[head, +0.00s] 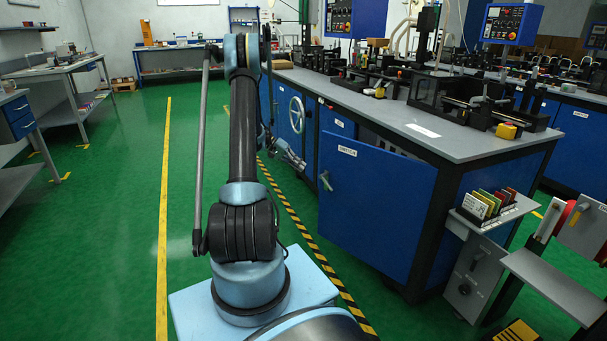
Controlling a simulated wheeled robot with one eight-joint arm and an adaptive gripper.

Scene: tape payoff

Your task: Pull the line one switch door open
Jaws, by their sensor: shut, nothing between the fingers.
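A large blue door (375,205) with a small pale label and a grey handle (325,180) is on the near end of the long machine cabinet (445,215). Its handle side stands out from the cabinet front, with a dark gap above its top edge, so it appears partly open. The label is too small to read. My gripper (297,162) is shut and empty, just left of the door's handle and apart from it as far as I can tell. Part of my arm hides its wrist.
A handwheel (297,114) is on a blue panel farther along the cabinet. Striped floor tape (315,255) runs before it. A card rack (490,205) and a grey stand (560,285) are at the right. Green floor at the left is clear up to the workbenches (60,75).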

